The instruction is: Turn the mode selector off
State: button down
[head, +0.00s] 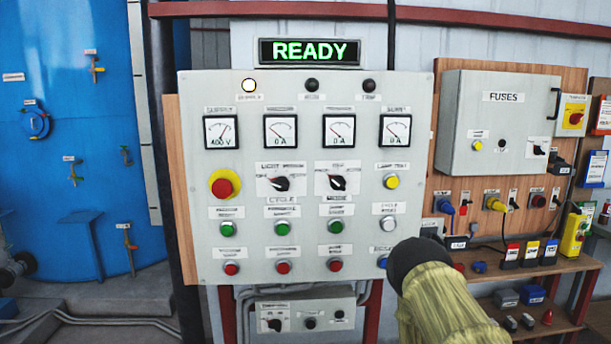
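Two black rotary selector knobs sit on white plates in the middle of the grey control panel (305,110). The right knob (337,183) has a short label above it that may read MODE, but it is too blurred to be sure. The left knob (281,184) has a longer label that seems to start with LIGHT. Both pointers seem to lean to the upper left. My arm's dark end (415,260) is at the panel's lower right corner, below and right of both knobs. My fingers cannot be made out, and nothing held shows.
The display (309,51) reads READY. A red emergency button (223,184) and several green, red, yellow, white and blue buttons surround the knobs. A FUSES box (497,125) is at right, above shelves with plugs and small blocks. A blue tank (70,140) stands at left.

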aim_at(337, 182)
jog(key=k, duration=1.25)
jog(key=u, duration=0.85)
jog(key=i, duration=1.2)
jog(key=z, duration=0.4)
